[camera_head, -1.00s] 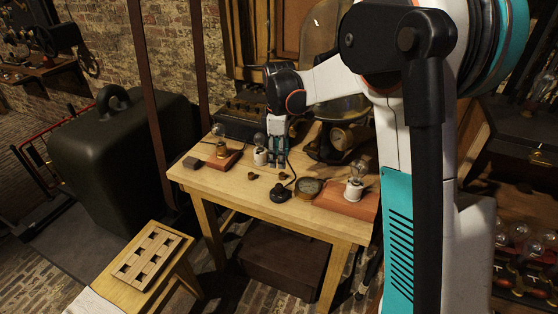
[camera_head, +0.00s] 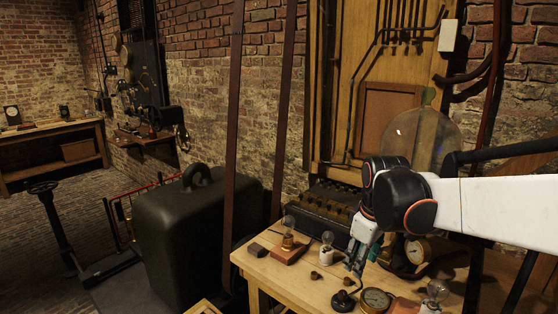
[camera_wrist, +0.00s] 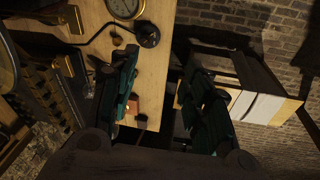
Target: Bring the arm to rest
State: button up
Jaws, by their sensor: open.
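My gripper (camera_head: 358,258) is over the wooden table (camera_head: 290,285), beside a bulb on a white base (camera_head: 327,250). My white arm reaches in from the right. The wrist view shows my gripper (camera_wrist: 163,90) with its two dark green fingers spread apart and nothing held between them. The table (camera_wrist: 150,70) lies beneath the left finger, and its edge runs between the fingers. Whether a fingertip touches anything cannot be told.
Bulb on wooden base (camera_head: 289,240), black round switch (camera_head: 343,301), brass gauge (camera_head: 375,299) and another bulb (camera_head: 437,292) stand on the table. A large glass globe (camera_head: 420,140) is behind my arm. A dark green case (camera_head: 190,230) stands left of the table.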

jog(key=s+m+t, duration=0.4)
jog(key=s+m, duration=0.4)
jog(key=s, duration=1.2)
jog(key=shift+r+m+t, duration=0.2)
jog(key=shift+m+t, duration=0.1)
jog(key=shift+t, duration=0.1)
